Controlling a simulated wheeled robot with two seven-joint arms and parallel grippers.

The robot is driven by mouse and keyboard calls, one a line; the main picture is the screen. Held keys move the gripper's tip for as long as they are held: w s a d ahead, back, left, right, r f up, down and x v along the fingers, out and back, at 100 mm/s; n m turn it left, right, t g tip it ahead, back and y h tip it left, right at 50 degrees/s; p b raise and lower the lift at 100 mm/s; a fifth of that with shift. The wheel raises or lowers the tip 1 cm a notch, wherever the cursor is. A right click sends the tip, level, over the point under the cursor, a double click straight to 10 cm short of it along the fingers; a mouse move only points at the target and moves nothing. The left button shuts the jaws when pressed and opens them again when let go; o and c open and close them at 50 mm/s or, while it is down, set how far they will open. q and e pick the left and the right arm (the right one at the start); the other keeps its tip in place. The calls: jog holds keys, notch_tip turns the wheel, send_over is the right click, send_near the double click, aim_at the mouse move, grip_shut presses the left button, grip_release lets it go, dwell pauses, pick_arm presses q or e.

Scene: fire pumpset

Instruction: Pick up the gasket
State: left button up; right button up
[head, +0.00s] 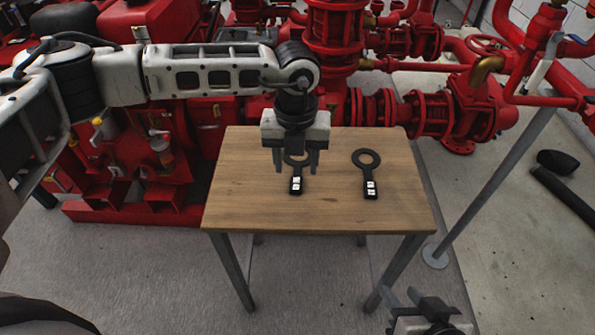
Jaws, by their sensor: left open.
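Two dark gaskets, each a ring with a flat tab bearing white labels, lie on the wooden table. The left gasket (296,188) is near the table's middle, with its ring partly hidden by my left gripper. The right gasket (369,176) lies apart from it and is fully visible. My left gripper (296,166) points down over the left gasket's ring, with its fingers apart and nothing seen held. Whether its fingertips touch the gasket or table is not clear. My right gripper (422,304) is low at the bottom edge, in front of the table and partly cut off.
The wooden table (235,200) has bare room around the gaskets. Red pumps and pipes (463,108) stand behind it. A grey slanted post (500,165) rises from the floor on the right. A dark cylindrical object (563,192) lies on the floor at far right.

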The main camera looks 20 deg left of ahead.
aim_at(296, 186)
pick_arm(q)
notch_tip(296, 186, down, 5)
jog(key=shift+b, duration=0.5)
jog(key=shift+f, duration=0.4)
grip_shut()
jog(key=shift+r, duration=0.1)
